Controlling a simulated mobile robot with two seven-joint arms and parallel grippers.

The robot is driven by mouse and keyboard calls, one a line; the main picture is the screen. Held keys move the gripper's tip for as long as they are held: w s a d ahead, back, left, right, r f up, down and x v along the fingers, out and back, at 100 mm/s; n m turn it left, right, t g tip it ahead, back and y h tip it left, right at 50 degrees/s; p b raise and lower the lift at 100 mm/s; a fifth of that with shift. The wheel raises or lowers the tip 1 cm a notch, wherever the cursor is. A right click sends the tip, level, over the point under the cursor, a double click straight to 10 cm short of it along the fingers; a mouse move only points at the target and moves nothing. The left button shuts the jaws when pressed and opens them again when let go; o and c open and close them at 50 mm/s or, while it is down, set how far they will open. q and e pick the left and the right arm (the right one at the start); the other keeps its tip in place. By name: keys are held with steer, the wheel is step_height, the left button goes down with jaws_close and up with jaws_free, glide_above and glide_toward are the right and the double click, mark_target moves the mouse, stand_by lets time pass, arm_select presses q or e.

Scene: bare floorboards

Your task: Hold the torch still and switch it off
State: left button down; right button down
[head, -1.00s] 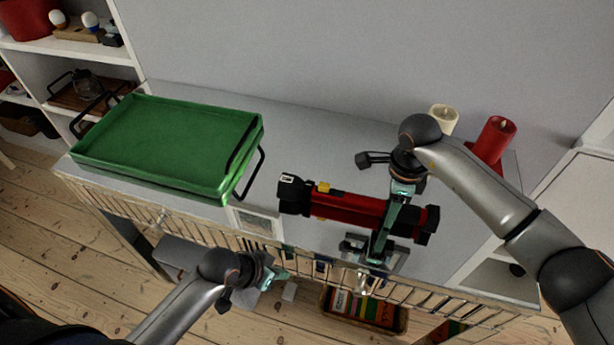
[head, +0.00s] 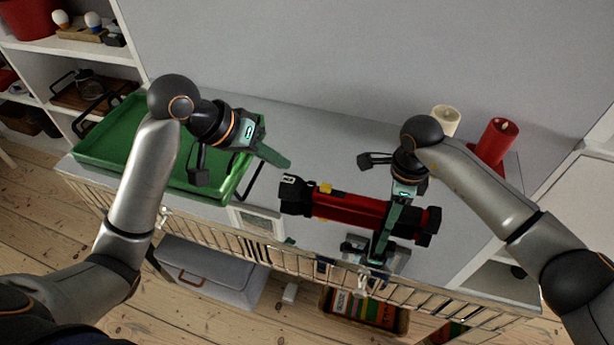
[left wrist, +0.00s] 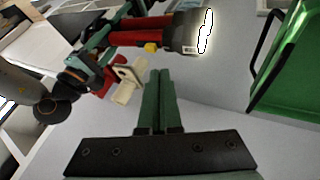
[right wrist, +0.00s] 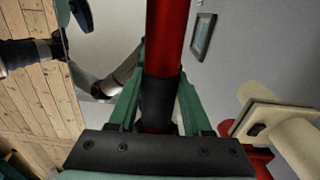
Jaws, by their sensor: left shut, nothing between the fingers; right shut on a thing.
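The torch (head: 345,208) has a red barrel with black ends and lies sideways above the white cabinet top. A yellow switch (head: 326,188) sits on its upper side near the left, head end. In the left wrist view the torch (left wrist: 138,32) has a bright white, glowing lens. My right gripper (head: 388,232) is shut around the barrel near the tail end; the right wrist view shows the torch (right wrist: 166,45) between its fingers. My left gripper (head: 284,163) is shut and empty, its fingertips a little above and left of the torch head; its closed fingers (left wrist: 158,95) also show in the left wrist view.
A green tray (head: 110,155) stands at the left of the cabinet top, partly behind my left arm. A cream candle (head: 446,120) and a red candle (head: 496,140) stand at the back right. A picture frame (head: 258,222) lies near the front edge. A wire rail (head: 300,262) runs along the front.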

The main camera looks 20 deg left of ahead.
mark_target(307, 189)
arm_select(q)
steer(key=shift+f, duration=0.1)
steer(key=x, duration=1)
steer(key=shift+d, duration=1.75)
arm_select(e)
steer(key=shift+a, duration=0.1)
arm_select(q)
steer(key=v, duration=1)
steer(key=shift+a, duration=0.15)
